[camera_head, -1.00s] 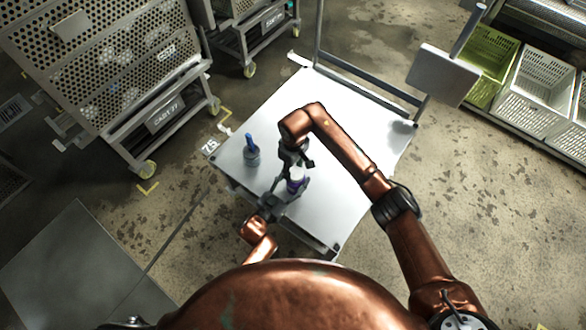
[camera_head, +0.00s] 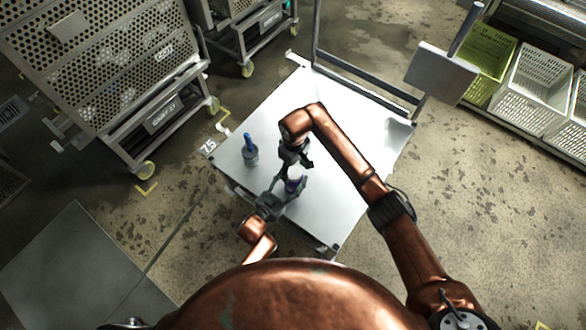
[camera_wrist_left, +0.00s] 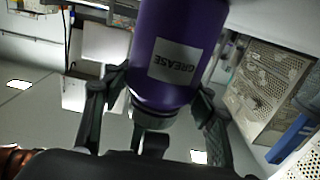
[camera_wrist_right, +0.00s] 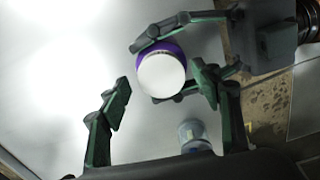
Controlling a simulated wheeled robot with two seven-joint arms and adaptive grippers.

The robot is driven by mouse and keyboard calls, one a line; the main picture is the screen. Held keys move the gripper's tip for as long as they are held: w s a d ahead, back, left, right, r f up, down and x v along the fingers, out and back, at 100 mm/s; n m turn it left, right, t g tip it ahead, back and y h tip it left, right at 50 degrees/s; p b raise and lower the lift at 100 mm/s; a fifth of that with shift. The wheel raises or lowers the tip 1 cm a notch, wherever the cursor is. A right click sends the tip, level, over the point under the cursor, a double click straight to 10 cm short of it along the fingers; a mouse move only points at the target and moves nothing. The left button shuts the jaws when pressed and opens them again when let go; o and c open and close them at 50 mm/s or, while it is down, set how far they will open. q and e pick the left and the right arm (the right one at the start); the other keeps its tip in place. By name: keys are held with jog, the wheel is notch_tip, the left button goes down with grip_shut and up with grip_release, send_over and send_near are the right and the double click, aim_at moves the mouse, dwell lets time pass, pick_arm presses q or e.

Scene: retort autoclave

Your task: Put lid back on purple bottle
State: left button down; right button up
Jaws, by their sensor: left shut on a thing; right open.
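The purple bottle (camera_head: 292,184) is near the middle of the table. In the left wrist view the purple bottle (camera_wrist_left: 178,58) shows a white GREASE label and a dark grey end piece. My left gripper (camera_head: 284,189) is shut around its side; its fingers flank it in the left wrist view (camera_wrist_left: 160,95). In the right wrist view a white round face (camera_wrist_right: 161,76) with a purple rim is at the bottle's end; I cannot tell whether it is a lid. My right gripper (camera_wrist_right: 163,88) is open and empty, its fingers on either side of this face in the picture. No separate lid shows.
A blue-topped bottle (camera_head: 250,150) stands on the table (camera_head: 345,120) to the left. The table has a rail at the back and a panel (camera_head: 441,74) at the back right. Perforated carts stand at left; baskets (camera_head: 535,78) at right. The table's right half is clear.

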jog(key=shift+r, duration=2.25)
